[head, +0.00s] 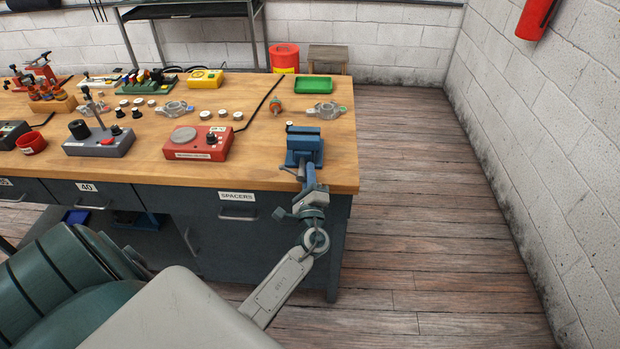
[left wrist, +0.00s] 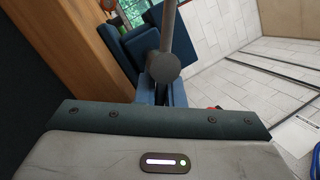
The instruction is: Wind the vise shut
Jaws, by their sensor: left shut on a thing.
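The blue vise (head: 303,145) stands at the front right corner of the wooden workbench (head: 260,172). The gap between its jaws is too small to make out. My left gripper (head: 309,179) is just in front of the vise, at the bench's front edge, and is shut on the vise handle (head: 289,171). In the left wrist view the handle is a grey bar with a round end (left wrist: 164,67), standing across the gripper's front. The blue vise body (left wrist: 128,45) is behind it. The fingertips are largely hidden there. My right gripper is not in view.
A green tray (head: 313,85), a metal alternator housing (head: 325,111) and a red tester (head: 198,144) are on the bench near the vise. The spacers drawer (head: 240,210) is below. The wooden floor (head: 440,220) to the right is clear.

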